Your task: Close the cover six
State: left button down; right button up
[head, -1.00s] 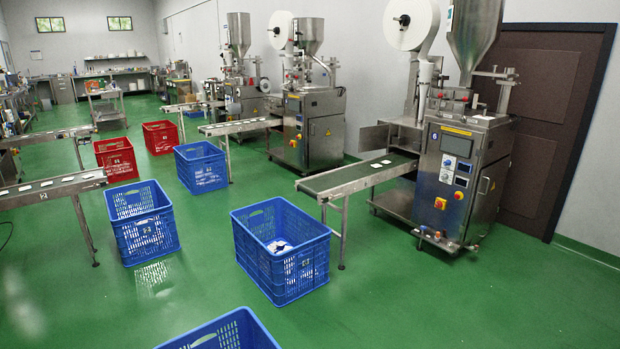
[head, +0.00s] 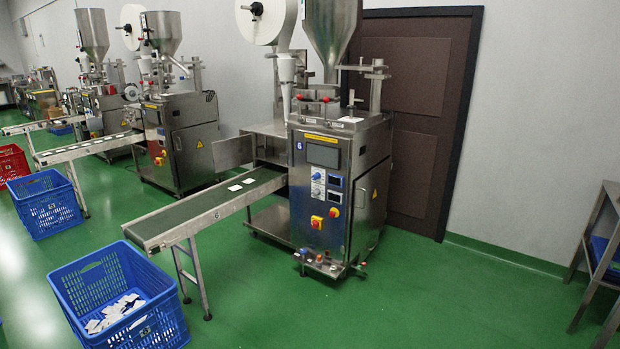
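The packing machine marked 6 (head: 322,205) stands in the middle of the head view, with a steel hopper (head: 332,25) and a white paper roll (head: 268,20) on top. A flat grey metal panel (head: 233,153), which looks like its cover, stands swung out on the left side above the conveyor. Beside the panel, an open space (head: 268,149) shows in the machine's side. The conveyor marked 6 (head: 180,217) runs from that side toward the lower left and carries white teabags (head: 240,185). Neither of my grippers is in view.
A blue crate (head: 60,283) with white packets stands under the conveyor's near end. Another blue crate (head: 46,204), a red crate (head: 12,164) and more machines (head: 180,140) are at the left. A metal table (head: 603,250) is at the right edge. Green floor is clear in front.

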aim_at(227, 154)
jog(key=i+u, duration=0.2)
jog(key=i, duration=0.3)
jog(key=i+u, duration=0.15)
jog(key=i, duration=0.35)
jog(key=i+l+u, duration=0.2)
jog(key=i, duration=0.3)
